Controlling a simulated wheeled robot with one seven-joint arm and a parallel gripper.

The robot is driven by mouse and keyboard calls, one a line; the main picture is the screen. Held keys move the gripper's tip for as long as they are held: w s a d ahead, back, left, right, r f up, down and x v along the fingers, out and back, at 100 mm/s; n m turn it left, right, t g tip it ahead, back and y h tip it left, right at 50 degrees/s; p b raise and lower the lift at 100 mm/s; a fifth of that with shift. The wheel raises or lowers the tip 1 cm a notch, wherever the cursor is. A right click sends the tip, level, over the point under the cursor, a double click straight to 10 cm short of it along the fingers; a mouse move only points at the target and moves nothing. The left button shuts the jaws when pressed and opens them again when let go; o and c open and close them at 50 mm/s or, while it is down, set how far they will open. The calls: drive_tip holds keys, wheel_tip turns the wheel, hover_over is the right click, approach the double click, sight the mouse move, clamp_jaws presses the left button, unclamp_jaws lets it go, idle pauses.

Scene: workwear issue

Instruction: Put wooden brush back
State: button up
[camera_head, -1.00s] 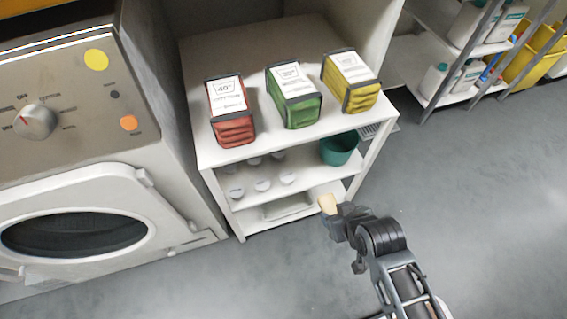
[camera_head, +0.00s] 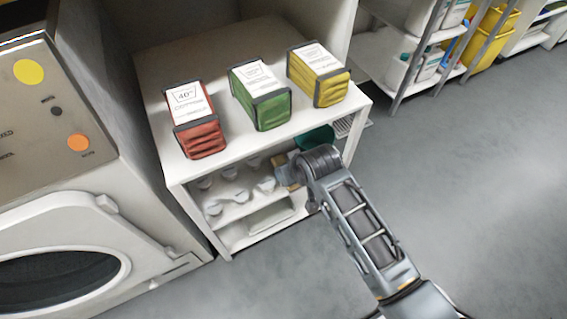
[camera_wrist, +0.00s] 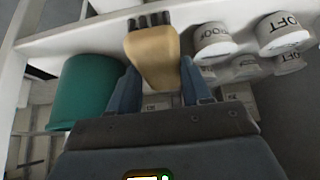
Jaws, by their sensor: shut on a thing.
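The wooden brush (camera_wrist: 154,58) has a tan wooden body and dark bristles at its far end. My gripper (camera_wrist: 160,85) is shut on it, with a blue finger on each side, in the wrist view. In the head view my gripper (camera_head: 290,172) is at the front of the middle shelf (camera_head: 232,212) of the white shelf unit, and only a bit of the brush (camera_head: 281,163) shows there, the rest hidden by my wrist. I cannot tell whether the brush touches the shelf.
A green tub (camera_head: 318,137) stands beside my gripper, left of it in the wrist view (camera_wrist: 86,92). Several white labelled tubs (camera_wrist: 213,40) stand on the other side. Red (camera_head: 204,139), green (camera_head: 270,110) and yellow (camera_head: 330,88) cloth packs sit on top. A washing machine (camera_head: 75,200) stands left.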

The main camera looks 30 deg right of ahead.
sight(283, 162)
drive_tip(key=w+b, duration=0.1)
drive_tip(key=w, duration=0.2)
drive_tip(key=shift+f, duration=0.1)
drive_tip(key=shift+w+f+b, duration=0.1)
drive_tip(key=shift+f+b, duration=0.2)
drive_tip(key=shift+r, duration=0.1)
drive_tip(key=o, duration=0.9)
drive_tip(key=shift+o, duration=0.2)
